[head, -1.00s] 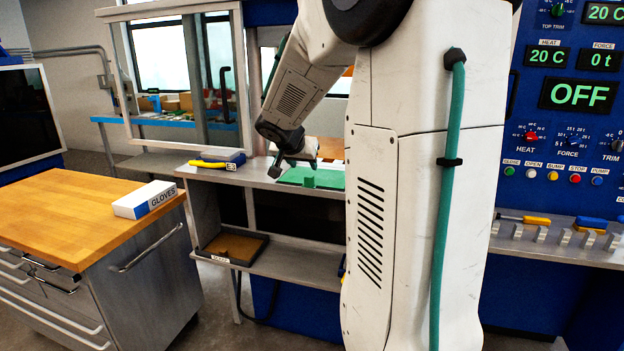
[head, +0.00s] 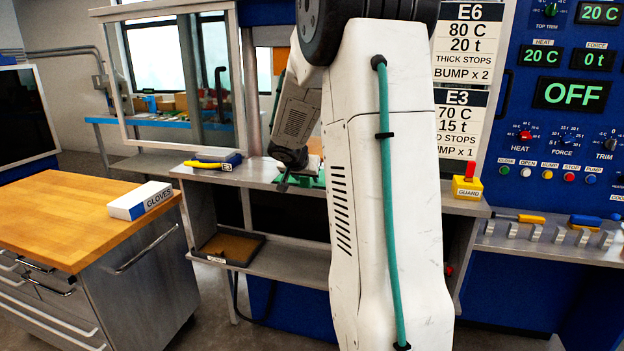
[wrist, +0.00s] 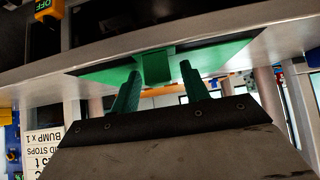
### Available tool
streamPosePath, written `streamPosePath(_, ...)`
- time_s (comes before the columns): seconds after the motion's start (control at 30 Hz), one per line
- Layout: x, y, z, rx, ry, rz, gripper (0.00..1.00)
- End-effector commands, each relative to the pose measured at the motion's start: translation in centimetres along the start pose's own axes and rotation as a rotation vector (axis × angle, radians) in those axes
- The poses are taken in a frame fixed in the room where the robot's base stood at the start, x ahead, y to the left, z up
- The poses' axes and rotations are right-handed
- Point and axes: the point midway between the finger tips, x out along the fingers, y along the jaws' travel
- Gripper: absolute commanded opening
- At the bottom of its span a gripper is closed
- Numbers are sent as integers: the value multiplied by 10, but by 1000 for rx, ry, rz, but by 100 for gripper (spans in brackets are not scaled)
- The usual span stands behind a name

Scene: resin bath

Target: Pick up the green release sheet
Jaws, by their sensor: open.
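The green release sheet (head: 308,182) lies on the grey metal shelf of the press, mostly hidden behind my arm in the head view. In the wrist view the sheet (wrist: 105,73) is a flat green piece with a raised green block or tab (wrist: 156,68) at its near edge. My gripper (wrist: 160,72) is open, its two green fingers apart with the tab seen between and just beyond their tips. Nothing is held. In the head view my gripper (head: 284,184) is small and partly hidden at the shelf; contact cannot be told.
A yellow and blue tool (head: 212,162) lies on the shelf to the left. A yellow guard block (head: 467,187) with a red top stands at the right. A lower shelf holds a shallow tray (head: 230,246). A wooden-topped cabinet (head: 75,215) carries a glove box (head: 138,201).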

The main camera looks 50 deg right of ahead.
Motion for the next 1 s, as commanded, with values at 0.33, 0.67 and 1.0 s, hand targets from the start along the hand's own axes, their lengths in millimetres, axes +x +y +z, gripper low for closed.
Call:
streamPosePath(0.33, 0, 0, 0, 0, 0, 0, 0)
streamPosePath(0.67, -10, 0, -10, 1, 2, 1, 0)
streamPosePath(1.0, -30, 0, -30, 1, 2, 1, 0)
